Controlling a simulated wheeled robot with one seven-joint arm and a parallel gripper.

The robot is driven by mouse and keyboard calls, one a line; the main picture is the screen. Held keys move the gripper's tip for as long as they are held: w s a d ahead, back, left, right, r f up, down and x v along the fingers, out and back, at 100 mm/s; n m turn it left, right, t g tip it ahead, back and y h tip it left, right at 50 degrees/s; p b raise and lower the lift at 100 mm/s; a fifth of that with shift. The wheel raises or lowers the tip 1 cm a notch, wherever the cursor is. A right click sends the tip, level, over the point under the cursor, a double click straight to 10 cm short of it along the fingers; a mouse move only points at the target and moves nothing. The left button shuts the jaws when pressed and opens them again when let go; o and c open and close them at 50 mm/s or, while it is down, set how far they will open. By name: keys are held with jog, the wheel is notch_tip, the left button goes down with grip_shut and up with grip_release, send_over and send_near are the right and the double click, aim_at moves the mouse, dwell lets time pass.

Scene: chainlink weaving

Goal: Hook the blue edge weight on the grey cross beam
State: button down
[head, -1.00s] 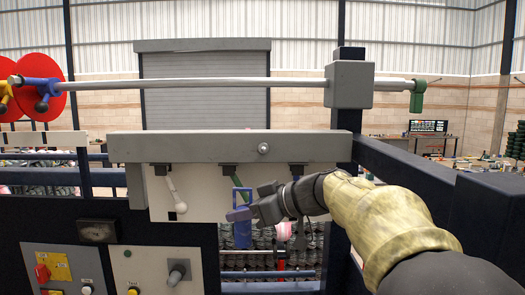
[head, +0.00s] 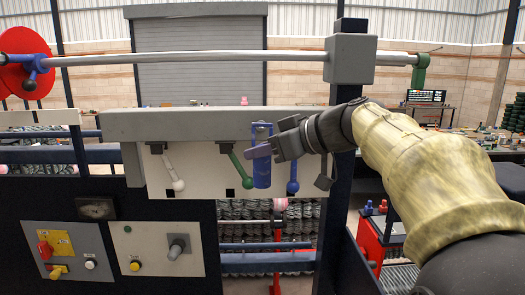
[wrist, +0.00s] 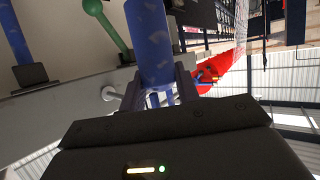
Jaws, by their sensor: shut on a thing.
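The blue edge weight (head: 262,170) is an upright blue cylinder with a loop on top. My gripper (head: 261,151) is shut on it below the loop. In the head view the loop overlaps the front of the grey cross beam (head: 190,125), and the body hangs below the beam's lower edge. The wrist view shows the weight (wrist: 150,45) between my fingers (wrist: 160,88), beside the beam (wrist: 50,120). A short pale peg (wrist: 110,93) sticks out of the beam near the weight. I cannot tell whether the loop is around the peg.
A white lever (head: 172,170), a green lever (head: 236,165) and a blue lever (head: 293,172) hang below the beam, close to the weight. A grey rail (head: 200,58) runs above. A control panel (head: 165,250) stands lower left.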

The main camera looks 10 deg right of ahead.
jog(key=shift+w+d, duration=0.15)
jog(key=shift+w, duration=0.9)
jog(key=shift+w, duration=0.1)
jog(key=shift+w+d+p, duration=0.3)
jog(key=shift+w+p, duration=0.3)
jog(key=shift+w, duration=0.3)
jog(key=shift+w+d, duration=0.1)
jog(key=shift+w, duration=0.25)
jog(key=shift+w, duration=0.1)
jog(key=shift+r, duration=0.1)
jog(key=shift+w+d, duration=0.2)
jog(key=shift+w, duration=0.55)
